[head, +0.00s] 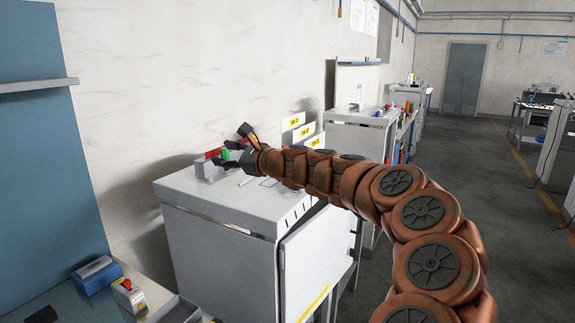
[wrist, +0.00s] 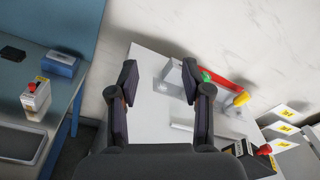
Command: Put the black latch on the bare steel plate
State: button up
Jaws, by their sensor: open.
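My gripper (wrist: 158,92) is open and empty in the wrist view, its two dark fingers spread above the pale top of a cabinet (wrist: 150,120). In the head view my gripper (head: 238,153) is over the same cabinet top (head: 215,200), near the wall. A small black piece (wrist: 12,53) lies on the bench at the left, well away from the gripper; I cannot tell whether it is the latch. It also shows at the lower left of the head view (head: 42,314). A light grey flat strip (wrist: 182,126) lies on the cabinet top; I cannot tell whether it is the steel plate.
A fixture with a red bar (wrist: 228,85), green knob and yellow handle (wrist: 238,99) stands right of the fingers. A blue box (wrist: 61,64) and a box with a red button (wrist: 36,94) stand on the bench. A gap separates bench and cabinet.

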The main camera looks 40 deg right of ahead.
jog(key=s+d+f+m+h, duration=0.1)
jog(key=d+f+m+h, duration=0.1)
jog(key=d, duration=0.5)
jog(key=s+d+f+m+h, duration=0.2)
jog(key=d+m, duration=0.3)
jog(key=d, duration=0.3)
jog(key=s+d+f+m+h, duration=0.1)
jog(key=d+m+h, duration=0.3)
jog(key=d, duration=0.4)
jog(key=shift+s+d+f, duration=0.15)
jog(key=shift+s+f, duration=0.15)
jog(key=shift+f, duration=0.2)
jog(key=shift+w+d+f+m+h, duration=0.15)
jog(key=shift+d+m+h, duration=0.15)
jog(key=shift+d+m, duration=0.1)
jog(key=shift+a+p+x, duration=0.1)
jog(key=shift+p+x, duration=0.55)
jog(key=shift+x, duration=1.55)
jog(key=shift+a+p+x, duration=0.15)
jog(key=shift+p+x, duration=0.5)
jog(key=shift+x, duration=1.55)
jog(key=shift+w+d+r+p, duration=0.1)
jog(key=shift+w+d+p, duration=0.1)
jog(key=shift+w, duration=0.2)
jog(key=shift+w+d+r+p, duration=0.1)
jog(key=shift+w+d+r, duration=0.05)
jog(key=shift+w, duration=0.8)
grip_shut()
